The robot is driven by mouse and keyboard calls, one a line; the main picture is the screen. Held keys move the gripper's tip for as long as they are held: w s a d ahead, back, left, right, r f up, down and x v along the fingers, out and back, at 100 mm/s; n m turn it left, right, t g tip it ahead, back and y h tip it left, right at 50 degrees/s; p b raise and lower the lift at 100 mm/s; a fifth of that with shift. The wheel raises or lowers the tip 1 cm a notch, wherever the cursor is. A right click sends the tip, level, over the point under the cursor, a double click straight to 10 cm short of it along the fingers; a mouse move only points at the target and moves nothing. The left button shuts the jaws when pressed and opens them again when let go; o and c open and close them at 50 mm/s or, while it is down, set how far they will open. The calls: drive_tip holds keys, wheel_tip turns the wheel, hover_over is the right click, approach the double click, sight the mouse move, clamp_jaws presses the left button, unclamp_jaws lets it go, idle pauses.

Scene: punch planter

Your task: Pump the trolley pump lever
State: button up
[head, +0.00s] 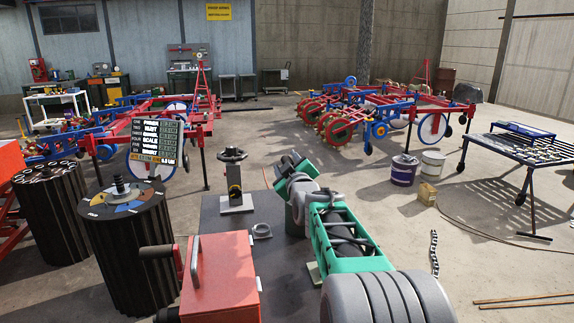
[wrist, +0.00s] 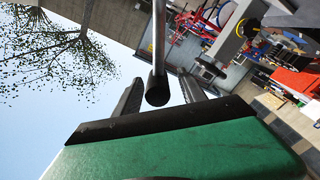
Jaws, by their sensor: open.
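In the wrist view, a thin grey rod with a thick black end (wrist: 157,88), which looks like the pump lever, comes down from the top. My gripper (wrist: 161,80) is open, with one dark finger on each side of the black end. The fingers look apart from it, but I cannot tell how far in depth the end sits between them. In the head view my green and grey arm reaches forward, and its fingers are hidden. I cannot make out the lever or the pump body there.
A red box (head: 222,280) and a dark-topped stand (head: 235,185) are close in front. Black drums (head: 128,250) stand at the left, a dark metal table (head: 525,150) at the right. Red and blue farm machines (head: 375,110) stand behind. Open concrete floor lies at the right.

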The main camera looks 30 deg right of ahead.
drive_tip(key=shift+s, duration=0.15)
drive_tip(key=v, duration=0.7)
drive_tip(key=shift+s, duration=0.25)
drive_tip(key=shift+a, duration=0.1)
